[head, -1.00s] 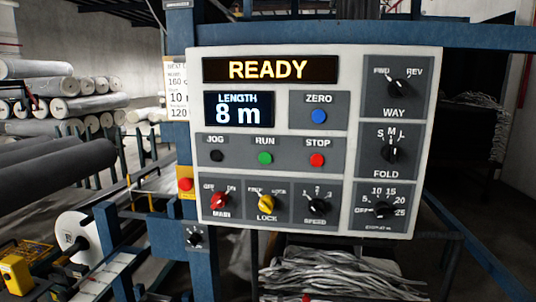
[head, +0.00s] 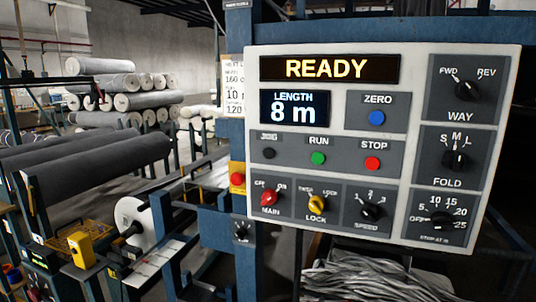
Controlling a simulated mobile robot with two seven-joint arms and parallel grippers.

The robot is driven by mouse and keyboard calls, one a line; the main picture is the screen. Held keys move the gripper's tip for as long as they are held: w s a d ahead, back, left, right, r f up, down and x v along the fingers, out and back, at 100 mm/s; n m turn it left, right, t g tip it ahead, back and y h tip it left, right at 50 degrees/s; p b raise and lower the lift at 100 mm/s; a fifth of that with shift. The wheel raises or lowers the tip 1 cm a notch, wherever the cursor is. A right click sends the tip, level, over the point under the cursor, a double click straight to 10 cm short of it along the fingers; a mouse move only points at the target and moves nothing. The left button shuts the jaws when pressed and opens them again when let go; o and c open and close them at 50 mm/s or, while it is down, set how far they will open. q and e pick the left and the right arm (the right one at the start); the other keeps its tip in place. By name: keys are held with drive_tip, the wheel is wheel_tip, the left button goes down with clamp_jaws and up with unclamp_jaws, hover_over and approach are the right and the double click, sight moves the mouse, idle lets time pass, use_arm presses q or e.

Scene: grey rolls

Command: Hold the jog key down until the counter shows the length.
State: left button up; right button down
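The control panel (head: 336,170) faces me, a pale plate on a blue post. Its dark JOG key (head: 269,153) is at the left of the key row, beside the green RUN key (head: 318,158) and the red STOP key (head: 372,163). The length counter (head: 294,110) reads 8 m. The status display (head: 328,68) above it reads READY. The blue ZERO key (head: 377,118) is right of the counter. Nothing covers the JOG key. Neither of my grippers is in view.
A partly hidden paper card (head: 233,90) hangs left of the panel, above a red stop button (head: 237,179). Large grey rolls (head: 100,165) lie at the left, with more stacked behind. A heap of grey strips (head: 370,275) lies below the panel.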

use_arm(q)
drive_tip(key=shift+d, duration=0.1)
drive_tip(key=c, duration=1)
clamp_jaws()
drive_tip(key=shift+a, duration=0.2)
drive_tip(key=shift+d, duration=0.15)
